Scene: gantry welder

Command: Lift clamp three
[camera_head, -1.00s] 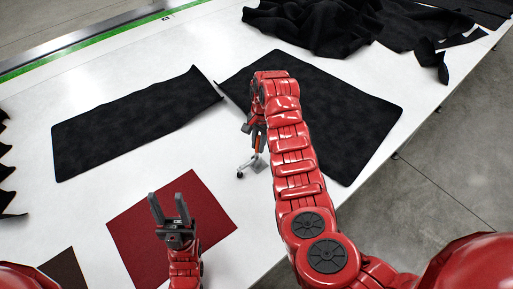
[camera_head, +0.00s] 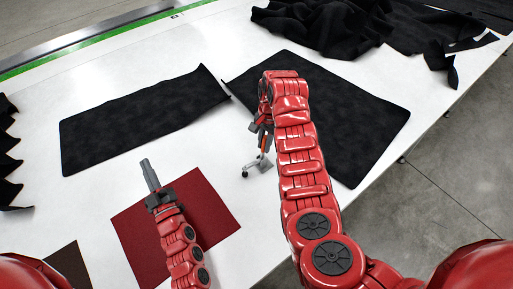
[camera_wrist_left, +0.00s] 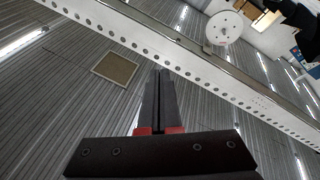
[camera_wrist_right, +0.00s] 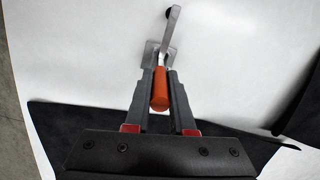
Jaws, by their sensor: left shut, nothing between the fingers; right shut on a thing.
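The clamp (camera_head: 257,163) is a metal toggle clamp with an orange handle, at the middle of the white table in the head view. The right wrist view shows its orange grip (camera_wrist_right: 160,88) between my right fingers and its metal base and arm (camera_wrist_right: 168,42) beyond them. My right gripper (camera_head: 263,137) is shut on the orange handle; its arm partly hides it in the head view. I cannot tell whether the clamp's base touches the table. My left gripper (camera_head: 147,170) is shut and empty above the red sheet, its fingers together in the left wrist view (camera_wrist_left: 158,85).
Black fabric sheets lie at the left (camera_head: 140,118) and right (camera_head: 345,115) of the white table (camera_head: 225,155). A red sheet (camera_head: 212,205) lies below my left gripper. Crumpled black cloth (camera_head: 320,25) is at the far side. The table's right edge drops to concrete floor.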

